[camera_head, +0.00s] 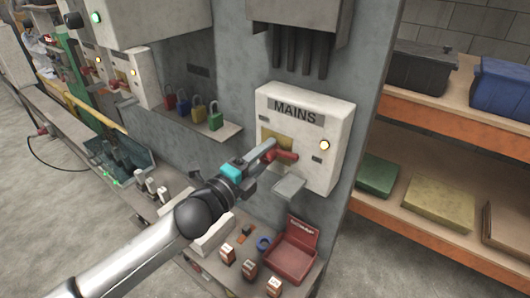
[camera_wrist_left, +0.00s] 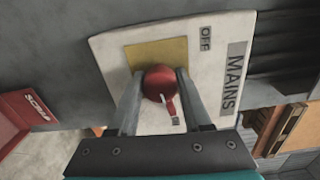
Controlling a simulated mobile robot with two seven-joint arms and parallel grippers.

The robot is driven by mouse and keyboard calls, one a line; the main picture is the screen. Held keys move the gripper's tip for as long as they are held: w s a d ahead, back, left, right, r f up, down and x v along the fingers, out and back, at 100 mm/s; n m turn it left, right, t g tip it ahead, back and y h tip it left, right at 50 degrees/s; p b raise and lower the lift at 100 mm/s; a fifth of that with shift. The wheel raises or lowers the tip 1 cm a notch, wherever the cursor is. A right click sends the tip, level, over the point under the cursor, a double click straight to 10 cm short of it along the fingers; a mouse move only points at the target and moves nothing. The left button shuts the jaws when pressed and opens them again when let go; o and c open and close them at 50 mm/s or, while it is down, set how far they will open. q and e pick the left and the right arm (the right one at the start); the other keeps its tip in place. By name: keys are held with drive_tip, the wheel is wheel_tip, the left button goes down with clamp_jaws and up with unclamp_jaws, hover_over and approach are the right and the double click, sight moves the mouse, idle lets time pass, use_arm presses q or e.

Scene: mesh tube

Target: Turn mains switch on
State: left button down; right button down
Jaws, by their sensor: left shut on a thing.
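The white mains box (camera_head: 318,122) with a "MAINS" label is fixed to the grey panel in the head view. Its red switch handle (camera_head: 284,156) sits over a yellow plate, and a lit amber lamp (camera_head: 324,145) is to its right. My left gripper (camera_head: 270,148) is at the handle. In the left wrist view the red handle (camera_wrist_left: 158,82) lies between the two fingers, and the gripper is shut on it. An "OFF" label (camera_wrist_left: 206,38) shows on the box, and a small label beside the handle is partly hidden. My right gripper is not in view.
Below the box, a red tray (camera_head: 291,252) and several small blocks stand on a ledge. Padlocks (camera_head: 199,112) sit on a shelf to the left. An open grey flap (camera_head: 289,188) sticks out under the box. Shelves with bins (camera_head: 420,68) stand at the right.

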use_arm(q)
drive_tip(key=shift+m, duration=0.8)
drive_tip(key=shift+c, duration=1.7)
unclamp_jaws()
drive_tip(key=b+v, duration=0.3)
drive_tip(key=v, duration=1.2)
drive_tip(key=shift+s+a, duration=0.1)
